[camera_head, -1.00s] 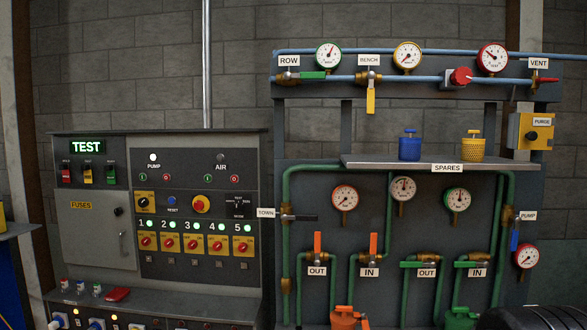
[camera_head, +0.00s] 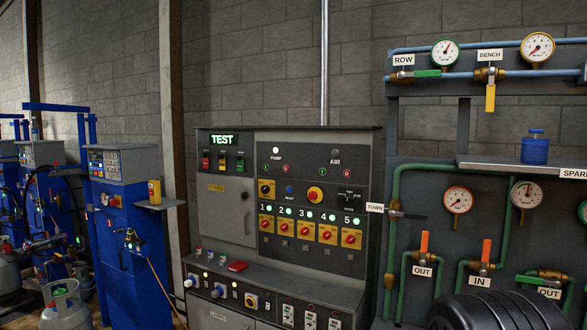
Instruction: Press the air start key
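The grey control cabinet (camera_head: 228,212) stands against the wall near the middle of the view, with a green-lit TEST display (camera_head: 222,139). Its upper panel has a section labelled AIR (camera_head: 335,162), right of the PUMP section. Below the AIR label are a small green-ringed key (camera_head: 322,172) on the left and a red-ringed key (camera_head: 347,173) on the right. Their markings are too small to read surely. The AIR lamp (camera_head: 335,153) is dark, while the PUMP lamp (camera_head: 276,151) is lit white. My gripper is not in view, and nothing covers the AIR keys.
A pipe rack (camera_head: 445,132) with gauges and valves stands right of the cabinet; its TOWN valve handle (camera_head: 410,215) is beside the panel. A red object (camera_head: 237,266) lies on the cabinet's ledge. Blue dispensers (camera_head: 125,240) and a gas cylinder (camera_head: 66,308) stand at left.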

